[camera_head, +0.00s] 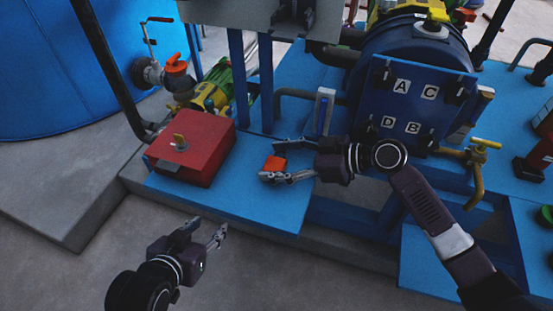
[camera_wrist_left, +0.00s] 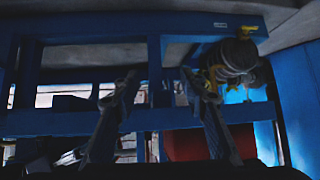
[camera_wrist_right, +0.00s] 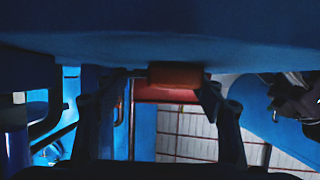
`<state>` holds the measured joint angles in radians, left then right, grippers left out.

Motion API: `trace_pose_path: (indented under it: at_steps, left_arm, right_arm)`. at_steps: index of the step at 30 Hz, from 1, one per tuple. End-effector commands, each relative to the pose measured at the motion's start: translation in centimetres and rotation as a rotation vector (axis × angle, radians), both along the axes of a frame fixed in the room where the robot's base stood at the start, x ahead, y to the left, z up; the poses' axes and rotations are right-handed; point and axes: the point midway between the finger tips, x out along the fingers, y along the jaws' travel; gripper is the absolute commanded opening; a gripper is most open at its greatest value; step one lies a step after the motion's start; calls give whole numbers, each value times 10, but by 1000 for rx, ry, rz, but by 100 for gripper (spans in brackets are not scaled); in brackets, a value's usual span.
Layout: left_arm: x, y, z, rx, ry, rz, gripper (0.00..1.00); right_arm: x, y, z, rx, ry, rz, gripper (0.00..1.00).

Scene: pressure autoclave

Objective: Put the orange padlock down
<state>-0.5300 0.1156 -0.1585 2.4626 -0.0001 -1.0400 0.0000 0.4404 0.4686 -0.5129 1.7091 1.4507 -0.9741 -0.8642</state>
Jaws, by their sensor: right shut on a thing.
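The orange padlock (camera_head: 275,163) is a small block at the fingertips of my right gripper (camera_head: 274,161), over the blue platform (camera_head: 240,194). My right gripper is shut on it. In the right wrist view the padlock (camera_wrist_right: 175,74) sits between the fingertips, close under the blue surface at the top of the picture. I cannot tell whether it touches the platform. Its shackle cannot be made out. My left gripper (camera_head: 206,231) is open and empty over the grey floor, in front of the platform. In the left wrist view its two fingers (camera_wrist_left: 160,82) stand apart.
A red box (camera_head: 205,150) with a yellow-handled valve stands on the platform, left of the padlock. The blue autoclave door (camera_head: 405,105), lettered A, C, D and B, is behind my right arm. Bare platform lies between the box and my right gripper.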

Motion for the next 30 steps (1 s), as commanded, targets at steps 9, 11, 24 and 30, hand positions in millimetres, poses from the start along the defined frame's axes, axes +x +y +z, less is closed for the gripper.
trace_pose_path:
  at_steps: [9, 11, 24, 30]
  left_arm:
    - [7, -2, 6, -8, -36, -1, 40]
    - [8, -2, 7, -8, -43, -2, 40]
    - [8, -3, 8, -9, -42, -4, 40]
    - [-10, 2, -7, 9, 51, 2, 40]
  right_arm:
    - [0, 0, -1, 1, -1, 0, 36]
    - [0, 0, -2, 0, 0, 0, 66]
    - [0, 0, -1, 0, 0, 0, 80]
    - [-3, -11, 6, -2, 1, -2, 80]
